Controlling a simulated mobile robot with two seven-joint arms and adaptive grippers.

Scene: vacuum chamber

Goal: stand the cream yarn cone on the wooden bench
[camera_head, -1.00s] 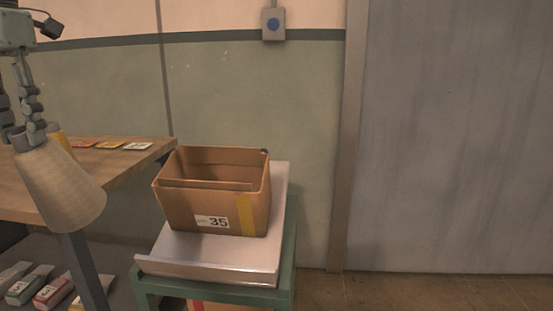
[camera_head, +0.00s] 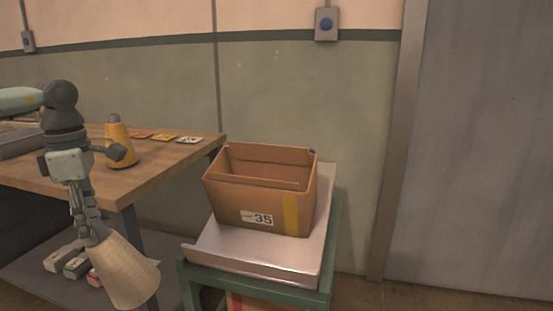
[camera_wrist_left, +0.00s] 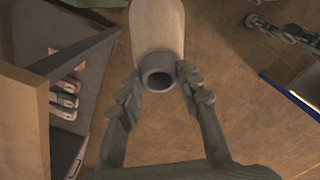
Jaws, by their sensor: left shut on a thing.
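The cream yarn cone (camera_head: 124,273) hangs tilted in my left gripper (camera_head: 91,232), its wide end down and to the right. My left gripper is shut on the cone's narrow top. In the left wrist view the cone (camera_wrist_left: 158,30) sits between the two fingers (camera_wrist_left: 158,84), with its grey tube end toward the camera. The wooden bench (camera_head: 150,185) is at the left in the head view; the cone is in front of its near corner, lower than the top and apart from it. The bench edge also shows in the left wrist view (camera_wrist_left: 22,125).
A yellow cone (camera_head: 121,148) stands on the bench near several coloured cards (camera_head: 164,138). A cardboard box (camera_head: 262,190) marked 35 sits on a metal tray on a green stand (camera_head: 188,281) to the right. Small boxes lie on the lower shelf (camera_head: 25,262).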

